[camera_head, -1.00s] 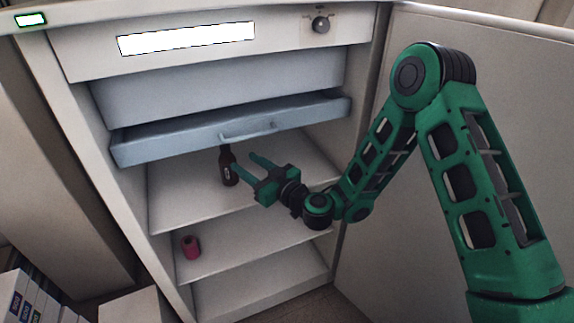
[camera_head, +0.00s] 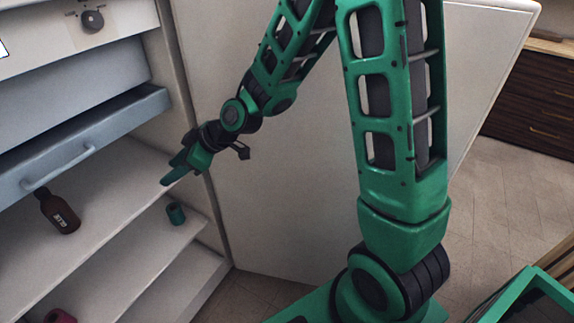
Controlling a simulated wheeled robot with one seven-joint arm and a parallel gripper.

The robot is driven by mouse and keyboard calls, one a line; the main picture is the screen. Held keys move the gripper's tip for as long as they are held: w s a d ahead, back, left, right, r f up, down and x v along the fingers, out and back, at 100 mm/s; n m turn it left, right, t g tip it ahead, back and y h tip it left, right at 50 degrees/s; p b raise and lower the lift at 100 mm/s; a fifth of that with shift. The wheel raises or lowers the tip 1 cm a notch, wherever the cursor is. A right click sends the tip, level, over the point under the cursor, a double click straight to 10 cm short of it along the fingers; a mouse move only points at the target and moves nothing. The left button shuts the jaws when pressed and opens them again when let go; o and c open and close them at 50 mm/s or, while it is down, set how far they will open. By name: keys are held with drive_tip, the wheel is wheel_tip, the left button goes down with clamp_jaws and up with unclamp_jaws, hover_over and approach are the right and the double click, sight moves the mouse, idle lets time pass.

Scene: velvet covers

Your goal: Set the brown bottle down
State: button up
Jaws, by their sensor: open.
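The brown bottle (camera_head: 59,212), with white lettering on its side, stands on the upper open shelf (camera_head: 105,222) at the left, below the blue-grey drawer. It leans a little in the picture. My gripper (camera_head: 172,172) is to the right of the bottle, clear of it, near the right side of the cabinet. Its jaws are open with nothing seen between them, though they are viewed nearly edge-on.
A blue-grey drawer (camera_head: 120,120) juts out above the shelf. A green cylinder (camera_head: 176,213) and a partly cut-off red one (camera_head: 60,316) are on the shelf below. The open cabinet door (camera_head: 285,170) stands behind my arm. Open floor (camera_head: 495,190) lies at the right.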

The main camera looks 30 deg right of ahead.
drive_tip(key=s+d+r+m+g+h, duration=0.1)
drive_tip(key=s+d+m+h, duration=0.4)
drive_tip(key=d, duration=0.8)
drive_tip(key=s+d+r+m+g+h, duration=0.1)
drive_tip(key=s+d+r+m+h, duration=0.15)
drive_tip(key=s+d, duration=0.65)
drive_tip(key=s+d+r+m+g, duration=0.1)
drive_tip(key=s+d+m+g, duration=0.1)
drive_tip(key=s+d+m, duration=0.3)
drive_tip(key=s+d+r+m+g, duration=0.2)
drive_tip(key=s+d+m, duration=0.3)
drive_tip(key=s+d, duration=0.4)
drive_tip(key=s, duration=0.4)
drive_tip(key=shift+s, duration=0.3)
drive_tip(key=shift+d+m+h, duration=0.1)
drive_tip(key=shift+m+h, duration=0.15)
drive_tip(key=shift+w+f, duration=0.25)
drive_tip(key=shift+w, duration=0.4)
